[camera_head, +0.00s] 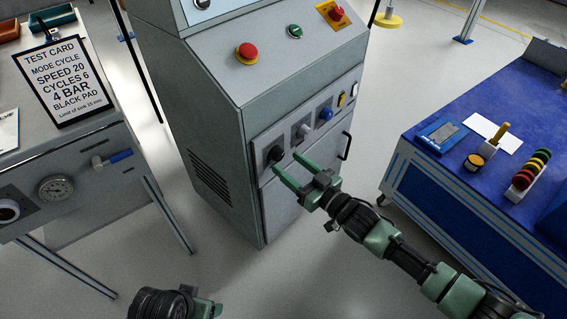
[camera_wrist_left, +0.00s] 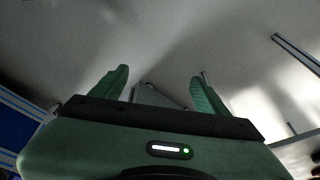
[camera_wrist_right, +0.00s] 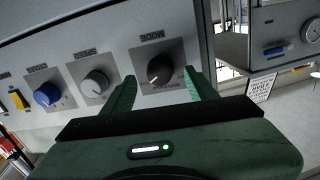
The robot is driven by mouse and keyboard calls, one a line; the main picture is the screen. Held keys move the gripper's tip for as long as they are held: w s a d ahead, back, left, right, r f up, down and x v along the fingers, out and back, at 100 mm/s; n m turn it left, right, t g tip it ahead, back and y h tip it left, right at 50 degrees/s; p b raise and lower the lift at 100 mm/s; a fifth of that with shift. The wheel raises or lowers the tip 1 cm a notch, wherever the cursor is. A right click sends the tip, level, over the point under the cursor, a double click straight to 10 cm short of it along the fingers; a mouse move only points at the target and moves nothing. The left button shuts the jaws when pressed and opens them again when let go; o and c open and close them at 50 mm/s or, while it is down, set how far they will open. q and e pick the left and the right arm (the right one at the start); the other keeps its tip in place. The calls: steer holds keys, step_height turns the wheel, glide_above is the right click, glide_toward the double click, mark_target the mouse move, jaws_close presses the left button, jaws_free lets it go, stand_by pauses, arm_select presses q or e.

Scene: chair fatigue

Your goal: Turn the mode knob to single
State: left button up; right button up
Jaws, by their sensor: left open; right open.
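The mode knob (camera_head: 275,154) is a black knob on a dark square plate, at the left end of the control row on the grey cabinet (camera_head: 225,110). In the right wrist view the mode knob (camera_wrist_right: 160,69) sits under the upside-down label MODE, with a pale pointer mark; the small position lettering is too small to read. My right gripper (camera_head: 285,161) is open at the knob. Its fingers (camera_wrist_right: 160,77) stand either side of it, and I cannot tell whether they touch it. My left gripper (camera_wrist_left: 160,76) is open and empty over the floor, low in the head view.
Beside the mode knob are a grey knob (camera_head: 303,131), a blue knob (camera_head: 326,114) and a yellow switch (camera_head: 341,99). A handle (camera_head: 346,146) juts out nearby. A test card (camera_head: 62,80) stands on the left bench. A blue table (camera_head: 420,180) is at the right.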

mark_target(280, 158)
arm_select(q)
steer(key=shift+v, duration=1.15)
arm_select(e)
steer(key=shift+x, duration=1.6)
jaws_close()
